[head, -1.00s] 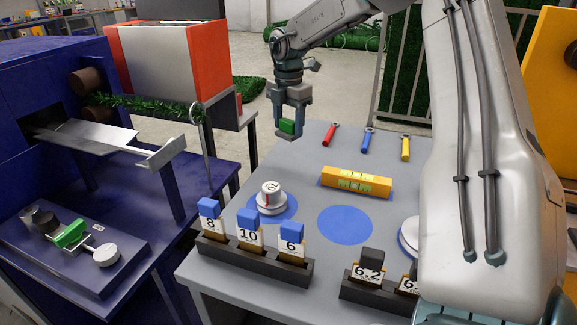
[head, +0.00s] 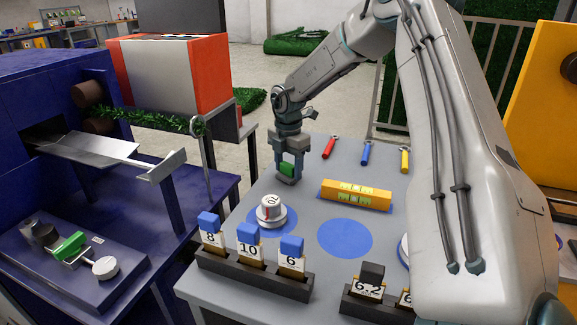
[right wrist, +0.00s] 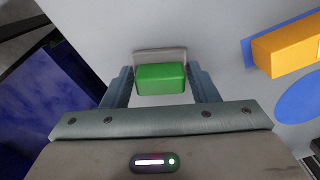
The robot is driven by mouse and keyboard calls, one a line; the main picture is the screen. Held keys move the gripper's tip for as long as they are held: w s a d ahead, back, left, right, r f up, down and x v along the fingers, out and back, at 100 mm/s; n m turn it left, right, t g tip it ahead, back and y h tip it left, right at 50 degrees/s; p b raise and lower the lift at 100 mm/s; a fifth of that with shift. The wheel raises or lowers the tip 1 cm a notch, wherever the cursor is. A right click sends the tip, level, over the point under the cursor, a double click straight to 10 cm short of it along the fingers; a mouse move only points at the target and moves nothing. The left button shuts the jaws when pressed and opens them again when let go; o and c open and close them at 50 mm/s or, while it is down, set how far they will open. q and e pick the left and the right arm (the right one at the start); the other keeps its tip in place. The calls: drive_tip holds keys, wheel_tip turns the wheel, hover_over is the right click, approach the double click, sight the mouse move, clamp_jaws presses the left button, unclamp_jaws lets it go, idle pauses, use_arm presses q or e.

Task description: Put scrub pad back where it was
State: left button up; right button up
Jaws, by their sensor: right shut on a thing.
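The scrub pad is a green block (head: 287,169) held between the fingers of my right gripper (head: 288,178). In the right wrist view the green pad (right wrist: 160,79) sits between the two fingers of my right gripper (right wrist: 162,88), with a light grey strip (right wrist: 160,55) along its far side. My right gripper is shut on the pad, low over the far left part of the grey table (head: 318,170). I cannot tell whether the pad touches the table. My left gripper is not in view.
A yellow level (head: 356,194) lies right of the gripper. A white dial (head: 270,208) stands on a blue disc nearer; another blue disc (head: 345,238) is bare. Red (head: 329,147), blue (head: 366,152) and yellow (head: 404,159) tools lie at the back. Numbered blocks stand in a dark rack (head: 255,274) in front.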

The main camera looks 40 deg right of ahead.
sight(288, 164)
drive_tip(key=o, duration=1)
drive_tip(key=shift+f, duration=0.15)
wheel_tip(288, 164, up, 12)
drive_tip(key=shift+r, duration=0.2)
